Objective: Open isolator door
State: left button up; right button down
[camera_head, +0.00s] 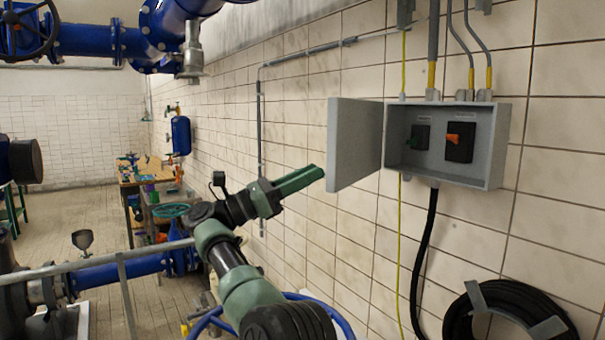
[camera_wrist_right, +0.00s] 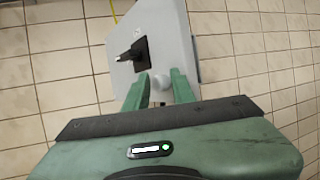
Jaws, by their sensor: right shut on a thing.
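The isolator is a grey wall box (camera_head: 497,150). Its grey door (camera_head: 352,145) is swung out to the left, so the inside shows. My right gripper (camera_head: 318,172) is at the door's free left edge. My left gripper is out of view.
A black hose coil (camera_head: 510,315) hangs on the tiled wall below right. A black cable (camera_head: 425,250) and a yellow-green wire (camera_head: 399,240) run down under the box. A metal railing (camera_head: 95,262) and blue pipes (camera_head: 120,272) are at lower left.

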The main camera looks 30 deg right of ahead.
jog(key=shift+d+r, duration=0.2)
jog(key=shift+d, duration=0.15)
jog(key=c, duration=1.3)
grip_release()
jog(key=shift+d, duration=0.15)
jog(key=shift+o, duration=0.2)
jog(key=shift+d+f, duration=0.15)
jog(key=shift+d, duration=0.05)
jog(key=shift+f, duration=0.2)
